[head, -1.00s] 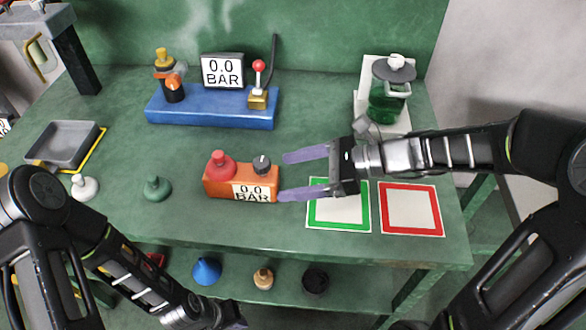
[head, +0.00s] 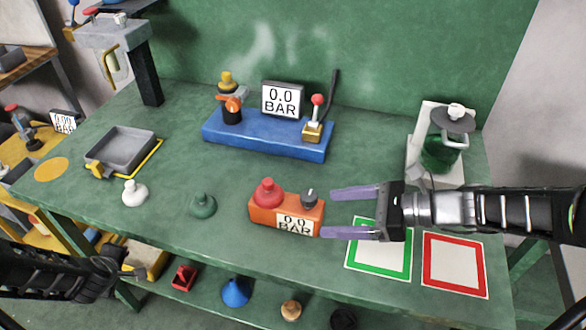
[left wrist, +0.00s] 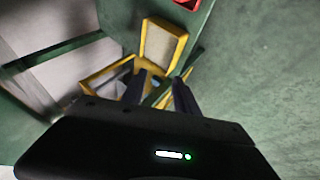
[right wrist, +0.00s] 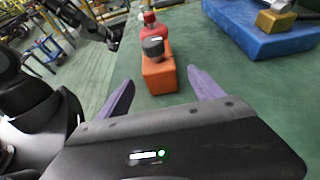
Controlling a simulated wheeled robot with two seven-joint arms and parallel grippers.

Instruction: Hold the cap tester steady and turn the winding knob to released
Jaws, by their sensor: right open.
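The cap tester is a small orange box (head: 260,213) standing on the green bench. It carries a red cap (head: 267,192), a dark winding knob (head: 309,198) and a display reading 0.0 BAR. The knob has a pale mark on top. My right gripper (head: 335,213) is open at the tester's right end, its purple fingers pointing at it. In the right wrist view the orange box (right wrist: 160,80) and knob (right wrist: 153,47) lie between and beyond the fingertips, apparently untouched. My left gripper (left wrist: 158,85) is low by the bench's left front, its dark fingers apart and empty.
A blue pressure stand (head: 265,135) is behind the tester. Green-framed (head: 378,250) and red-framed (head: 455,265) pads lie to the right. White (head: 134,193) and green (head: 203,205) caps and a grey tray (head: 120,150) are left. Below is a shelf with several parts.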

